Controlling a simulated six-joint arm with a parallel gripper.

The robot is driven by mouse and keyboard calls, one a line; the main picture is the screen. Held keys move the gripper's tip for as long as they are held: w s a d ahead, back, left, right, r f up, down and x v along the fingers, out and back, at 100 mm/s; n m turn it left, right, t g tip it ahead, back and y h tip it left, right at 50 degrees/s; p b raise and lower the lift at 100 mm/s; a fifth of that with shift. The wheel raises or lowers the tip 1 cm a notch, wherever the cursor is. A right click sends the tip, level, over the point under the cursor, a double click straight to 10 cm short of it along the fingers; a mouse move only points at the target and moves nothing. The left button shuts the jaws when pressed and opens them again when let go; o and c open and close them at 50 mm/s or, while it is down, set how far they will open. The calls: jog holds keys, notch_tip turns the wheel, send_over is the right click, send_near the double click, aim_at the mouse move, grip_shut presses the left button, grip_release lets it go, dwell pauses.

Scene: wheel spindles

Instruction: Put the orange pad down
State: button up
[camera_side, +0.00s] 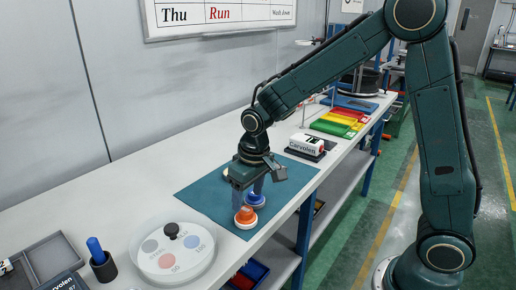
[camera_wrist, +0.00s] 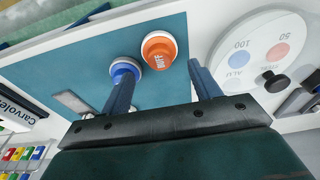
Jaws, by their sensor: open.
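The orange pad (camera_side: 245,215) is a round orange-topped piece with a white lower rim, upright on the teal mat (camera_side: 195,195). In the wrist view the orange pad (camera_wrist: 159,50) shows lettering on top and lies just beyond the gap between my fingertips. My gripper (camera_side: 249,196) points down over the mat, open, with nothing between its fingers. The open fingers also show in the wrist view (camera_wrist: 161,72). A blue pad (camera_side: 255,198) with a white rim stands close beside the orange one; in the wrist view the blue pad (camera_wrist: 123,70) is partly hidden by the left finger.
A round white dial (camera_side: 172,252) with coloured spots and a black knob stands nearer on the bench. A blue-handled tool in a black holder (camera_side: 101,260) and grey trays (camera_side: 48,258) are at left. A labelled Carvolen block (camera_side: 306,146) and coloured bins (camera_side: 340,122) lie beyond the mat.

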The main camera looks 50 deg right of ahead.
aim_at(251, 213)
notch_tip(251, 213, up, 6)
jog(key=shift+s, duration=0.45)
dwell(0.4)
jog(key=s+d+r+t, duration=0.2)
jog(key=s+r, duration=0.2)
jog(key=s, duration=0.6)
jog(key=s+d+r+t, duration=0.1)
jog(key=s+r, duration=0.3)
jog(key=s, duration=0.7)
jog(key=shift+s+d+r+t, duration=0.15)
jog(key=shift+s+d+t, duration=0.05)
jog(key=shift+d+t, duration=0.25)
